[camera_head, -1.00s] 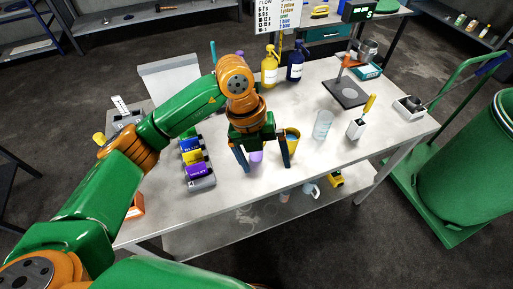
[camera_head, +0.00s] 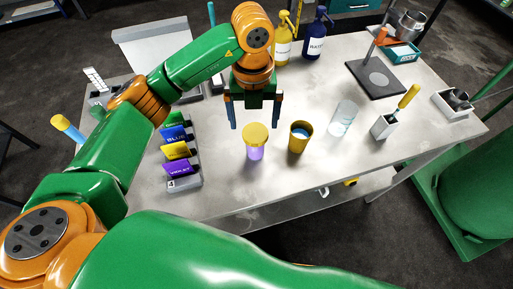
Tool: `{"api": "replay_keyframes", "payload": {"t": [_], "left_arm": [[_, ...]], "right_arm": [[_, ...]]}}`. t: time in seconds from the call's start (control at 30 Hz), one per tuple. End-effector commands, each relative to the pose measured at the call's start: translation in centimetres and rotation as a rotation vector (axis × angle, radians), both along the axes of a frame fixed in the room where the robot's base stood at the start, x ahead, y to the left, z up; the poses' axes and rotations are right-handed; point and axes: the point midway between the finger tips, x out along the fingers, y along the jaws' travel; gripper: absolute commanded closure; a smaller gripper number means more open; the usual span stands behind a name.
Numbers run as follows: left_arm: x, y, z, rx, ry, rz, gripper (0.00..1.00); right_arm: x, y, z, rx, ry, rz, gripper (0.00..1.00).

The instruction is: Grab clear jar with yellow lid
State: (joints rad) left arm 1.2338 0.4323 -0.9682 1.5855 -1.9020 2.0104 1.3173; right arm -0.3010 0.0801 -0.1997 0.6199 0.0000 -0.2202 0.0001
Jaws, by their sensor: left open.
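A clear jar with a yellow lid (camera_head: 256,143) stands upright on the table; purple contents show through its wall below the lid. My left gripper (camera_head: 254,126) is open and empty, pointing down. In the picture its fingertips lie just above the lid, one to each side, and the jar is not between the fingers. I cannot tell the exact height of the fingertips over the table. My right gripper is not in view.
A yellow cup (camera_head: 300,137) stands close to the jar's right, with a clear glass (camera_head: 343,118) beyond it. Yellow (camera_head: 284,45) and blue (camera_head: 317,38) bottles stand behind. The table (camera_head: 235,195) is bare in front of the jar.

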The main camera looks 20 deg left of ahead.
Motion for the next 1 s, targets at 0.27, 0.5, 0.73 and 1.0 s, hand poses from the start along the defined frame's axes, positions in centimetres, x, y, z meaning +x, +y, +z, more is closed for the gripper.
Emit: {"api": "replay_keyframes", "payload": {"t": [0.27, 0.5, 0.73, 1.0], "left_arm": [[-0.1, -0.1, -3.3, 0.0, 0.005, 0.0, 0.0], [-0.1, -0.2, -7.7, 0.0, 0.004, 0.001, 0.0], [0.1, -0.2, -8.4, -0.001, -0.001, -0.001, 0.0], [0.1, -0.2, -8.4, -0.001, 0.0, -0.001, 0.65]], "right_arm": [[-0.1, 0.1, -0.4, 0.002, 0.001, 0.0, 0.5], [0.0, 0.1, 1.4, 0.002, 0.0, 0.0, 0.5], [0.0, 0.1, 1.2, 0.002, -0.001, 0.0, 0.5], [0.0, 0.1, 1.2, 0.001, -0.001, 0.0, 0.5]]}}
